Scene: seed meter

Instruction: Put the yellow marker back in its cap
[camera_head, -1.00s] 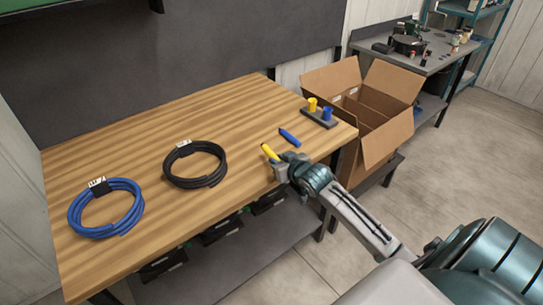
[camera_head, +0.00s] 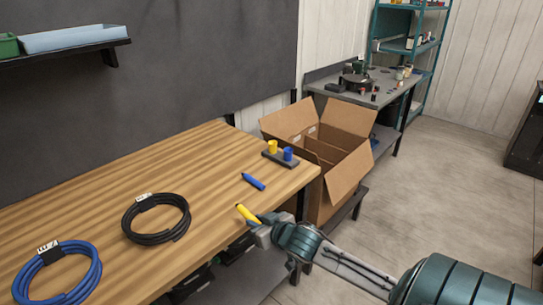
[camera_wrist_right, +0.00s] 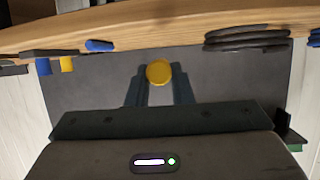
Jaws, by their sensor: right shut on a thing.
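The yellow marker (camera_head: 245,213) is held in my right gripper (camera_head: 258,225), near the table's front right edge. In the right wrist view the round yellow end of the marker (camera_wrist_right: 159,72) shows between the two fingers of the right gripper (camera_wrist_right: 159,88), which are shut on it. The yellow cap (camera_head: 272,147) stands upright beside a blue cap (camera_head: 288,154) on a dark holder (camera_head: 278,160) at the table's right corner. Both caps also show at the left of the right wrist view, the yellow one (camera_wrist_right: 66,64) and the blue one (camera_wrist_right: 43,67). My left gripper is out of view.
A blue marker (camera_head: 253,181) lies on the wooden table (camera_head: 190,165) between my right gripper and the holder. A black cable coil (camera_head: 156,219) and a blue one (camera_head: 58,272) lie to the left. An open cardboard box (camera_head: 345,185) stands beyond the table's right edge.

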